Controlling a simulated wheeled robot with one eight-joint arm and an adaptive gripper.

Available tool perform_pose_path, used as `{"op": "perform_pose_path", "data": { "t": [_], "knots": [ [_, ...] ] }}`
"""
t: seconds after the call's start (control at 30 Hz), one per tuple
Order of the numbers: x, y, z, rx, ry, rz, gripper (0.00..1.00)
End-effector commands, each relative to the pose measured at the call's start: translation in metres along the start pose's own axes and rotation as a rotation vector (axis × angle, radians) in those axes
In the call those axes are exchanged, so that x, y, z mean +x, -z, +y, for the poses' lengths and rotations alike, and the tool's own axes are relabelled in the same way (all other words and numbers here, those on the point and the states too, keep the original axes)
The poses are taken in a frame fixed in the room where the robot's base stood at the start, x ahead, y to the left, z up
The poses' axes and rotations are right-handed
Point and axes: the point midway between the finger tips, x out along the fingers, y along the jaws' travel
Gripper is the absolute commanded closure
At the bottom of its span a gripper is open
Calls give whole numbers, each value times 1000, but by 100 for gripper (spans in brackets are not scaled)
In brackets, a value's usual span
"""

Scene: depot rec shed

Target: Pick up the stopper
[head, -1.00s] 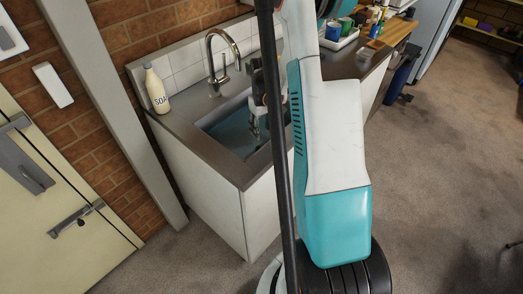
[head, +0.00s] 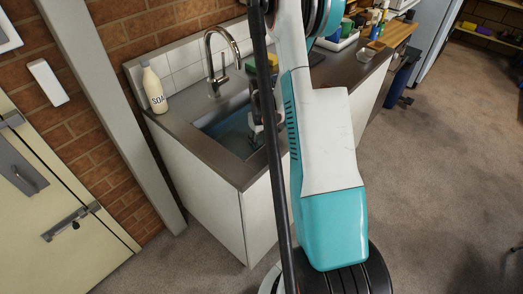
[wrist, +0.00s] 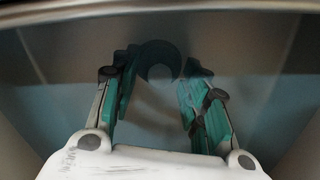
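A dark round piece that looks like the stopper (wrist: 158,52) shows in the wrist view on the bottom of the water-filled sink, with a paler centre. My gripper (wrist: 161,74) is open, and its two teal fingers reach toward the round piece from either side. The left fingertip overlaps its left edge in the picture; I cannot tell whether they touch. In the head view my gripper (head: 255,141) is down inside the sink basin (head: 222,139), partly hidden by my arm. The stopper cannot be made out in the head view.
The basin walls stand close around my gripper. A curved tap (head: 214,62) rises behind the sink. A soap bottle (head: 153,90) stands at the counter's left corner. A yellow and green sponge (head: 252,70) shows at the back. A mug and tray sit farther right.

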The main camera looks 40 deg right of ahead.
Motion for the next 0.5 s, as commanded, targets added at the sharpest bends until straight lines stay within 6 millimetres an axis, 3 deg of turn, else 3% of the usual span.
{"op": "perform_pose_path", "data": {
  "t": [0.03, 0.17, 0.5],
  "knots": [
    [0, 0, 0, 0, 0, 0, 73],
    [0, 0, 0, 0, 0, 0, 100],
    [-1, 0, 0, 0, 0, 0, 100]
  ]
}}
